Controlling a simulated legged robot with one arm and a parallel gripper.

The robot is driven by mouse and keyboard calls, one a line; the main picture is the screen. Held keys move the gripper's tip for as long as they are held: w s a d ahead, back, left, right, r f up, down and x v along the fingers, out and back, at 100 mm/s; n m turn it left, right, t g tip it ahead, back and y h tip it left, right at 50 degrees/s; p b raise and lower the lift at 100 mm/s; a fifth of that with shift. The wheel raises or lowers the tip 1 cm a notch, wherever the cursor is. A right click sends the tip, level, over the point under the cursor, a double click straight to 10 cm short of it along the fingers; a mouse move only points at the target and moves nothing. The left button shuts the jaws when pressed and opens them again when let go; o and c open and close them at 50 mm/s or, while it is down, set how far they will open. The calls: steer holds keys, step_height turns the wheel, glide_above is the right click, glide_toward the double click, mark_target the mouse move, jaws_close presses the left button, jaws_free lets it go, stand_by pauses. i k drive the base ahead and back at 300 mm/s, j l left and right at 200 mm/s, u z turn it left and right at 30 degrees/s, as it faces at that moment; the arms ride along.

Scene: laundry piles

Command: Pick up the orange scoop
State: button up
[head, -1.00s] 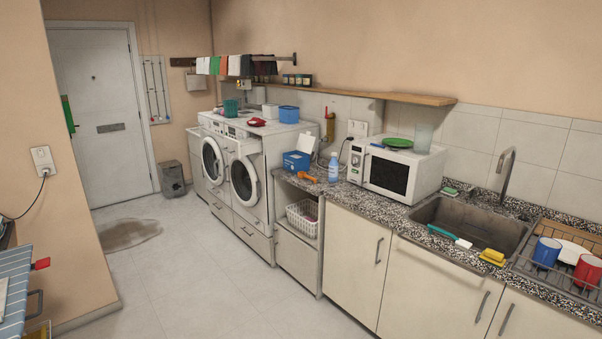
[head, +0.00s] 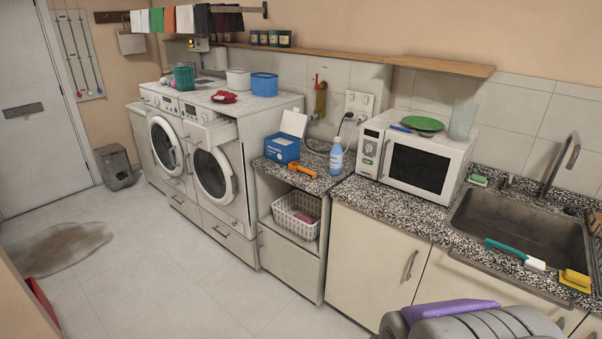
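The orange scoop (head: 303,171) lies on the speckled countertop (head: 334,184), in front of the blue box (head: 282,148) and left of the clear blue bottle (head: 336,156). It lies close to the front edge of the counter, above the open shelf. Nothing touches it that I can make out. I cannot make out my gripper in the head view.
A grey rounded form with a purple top (head: 452,309) shows at the bottom right; I cannot tell what it is. The microwave (head: 413,156) and sink (head: 512,228) are to the right, washing machines (head: 213,171) to the left. The floor (head: 165,270) in front is mostly clear.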

mark_target(295, 167)
steer(key=i+j+z, duration=0.1)
steer(key=i+j, duration=0.4)
steer(key=i, duration=0.35)
steer(key=i+j+z, duration=0.15)
steer(key=i+j, duration=0.45)
steer(key=i, duration=0.25)
steer(key=i+j+z, duration=0.1)
steer(key=i+j, duration=0.55)
steer(key=i, duration=0.15)
